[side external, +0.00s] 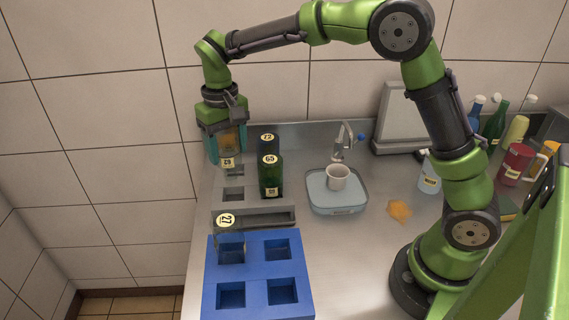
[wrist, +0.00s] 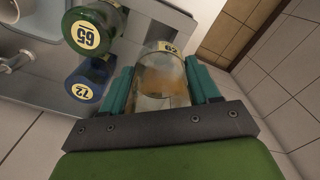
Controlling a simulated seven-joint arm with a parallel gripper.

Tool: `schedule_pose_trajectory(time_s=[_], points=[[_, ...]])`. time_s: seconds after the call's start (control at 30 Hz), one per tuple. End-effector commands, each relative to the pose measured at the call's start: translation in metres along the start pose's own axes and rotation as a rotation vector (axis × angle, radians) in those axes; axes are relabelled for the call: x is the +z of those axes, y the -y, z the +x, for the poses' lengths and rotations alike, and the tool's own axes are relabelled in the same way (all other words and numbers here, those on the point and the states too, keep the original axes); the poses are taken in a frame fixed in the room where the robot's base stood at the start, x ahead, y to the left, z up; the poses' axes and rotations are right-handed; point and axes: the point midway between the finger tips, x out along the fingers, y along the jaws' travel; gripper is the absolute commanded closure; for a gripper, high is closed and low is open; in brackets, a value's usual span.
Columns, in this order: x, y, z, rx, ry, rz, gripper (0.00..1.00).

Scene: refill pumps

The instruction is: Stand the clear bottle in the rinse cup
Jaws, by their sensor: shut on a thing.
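My gripper (side external: 225,142) is at the back left of the counter, shut on a clear bottle (side external: 229,150) with orange-brown contents. The rinse cup (side external: 338,177), small and pale, stands in the middle on a grey-blue basin (side external: 336,205), apart from my gripper. Its mouth is open upward.
Green bottle 65 (side external: 270,179) and blue bottle 72 (side external: 268,142) stand close to the right of my gripper. Bottle 27 (side external: 230,248) stands in the blue tray (side external: 257,268) in front. A tap (side external: 343,141) rises behind the cup. An orange spill (side external: 399,210) lies right.

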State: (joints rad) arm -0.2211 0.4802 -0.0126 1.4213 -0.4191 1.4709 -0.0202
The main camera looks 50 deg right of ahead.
Motion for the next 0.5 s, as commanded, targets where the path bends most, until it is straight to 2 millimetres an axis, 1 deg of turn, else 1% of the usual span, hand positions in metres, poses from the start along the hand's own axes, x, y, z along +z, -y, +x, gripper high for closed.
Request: schedule_pose_trajectory(time_s=[0.03,0.13,0.5], points=[[-0.001,0.0,-0.008,-0.002,-0.003,0.001,0.75],[-0.001,0.0,-0.02,-0.001,-0.004,-0.001,0.75],[0.0,0.0,-0.051,-0.001,-0.002,0.0,0.75]])
